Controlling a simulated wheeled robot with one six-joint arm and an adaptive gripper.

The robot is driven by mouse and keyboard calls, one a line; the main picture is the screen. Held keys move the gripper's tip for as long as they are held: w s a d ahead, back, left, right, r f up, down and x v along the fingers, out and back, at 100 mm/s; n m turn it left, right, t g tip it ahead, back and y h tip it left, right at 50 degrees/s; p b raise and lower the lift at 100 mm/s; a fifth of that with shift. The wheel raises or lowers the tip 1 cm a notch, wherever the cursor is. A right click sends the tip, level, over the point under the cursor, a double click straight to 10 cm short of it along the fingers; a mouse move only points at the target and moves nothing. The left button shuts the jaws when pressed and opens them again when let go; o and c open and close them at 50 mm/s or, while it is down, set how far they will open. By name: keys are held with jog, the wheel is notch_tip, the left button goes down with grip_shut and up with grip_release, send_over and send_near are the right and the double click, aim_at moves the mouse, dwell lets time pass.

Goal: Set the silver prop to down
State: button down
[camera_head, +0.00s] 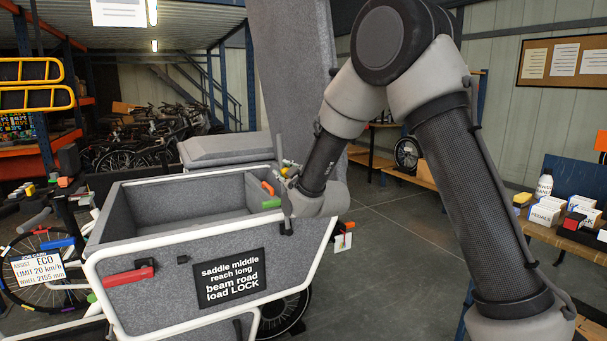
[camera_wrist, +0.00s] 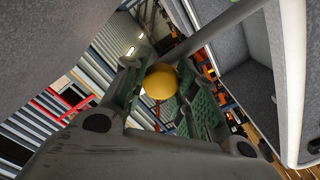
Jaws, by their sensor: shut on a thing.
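The silver prop (camera_wrist: 222,27) shows in the wrist view as a smooth grey rod, slanting from the upper right toward a round yellow knob (camera_wrist: 160,82). My gripper (camera_wrist: 168,97) is shut on the knob, which sits between its green-padded fingers. The rod seems to run into the knob, but the join is hard to see. In the head view my gripper (camera_head: 287,186) is at the right rear rim of the grey cargo box (camera_head: 188,263), and the prop is mostly hidden behind my wrist. The tall grey lid panel (camera_head: 291,70) stands upright behind the box.
Red (camera_head: 128,275), orange and green handles sit on the box. A label plate (camera_head: 231,278) is on its front. A bench (camera_head: 556,238) with small boxes stands at right, and bikes (camera_head: 125,150) at the back left. The floor (camera_head: 400,260) between box and bench looks clear.

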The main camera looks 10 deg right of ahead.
jog(key=s+a+f+n, duration=0.2)
jog(key=a+f+n, duration=0.15)
jog(key=a, duration=0.35)
jog(key=s+a+f+n, duration=0.3)
jog(key=a+n, duration=0.2)
jog(key=a, duration=0.2)
jog(key=a+f+n, duration=0.2)
jog(key=f+n, duration=0.2)
jog(key=f, duration=0.4)
jog(key=s+a+f+n, duration=0.1)
jog(key=a+f+n, duration=0.2)
jog(key=f+n, duration=0.2)
jog(key=shift+s+a+f, duration=0.2)
jog(key=shift+a+f, duration=0.1)
jog(key=shift+f, duration=1.4)
jog(key=c, duration=1.1)
grip_release()
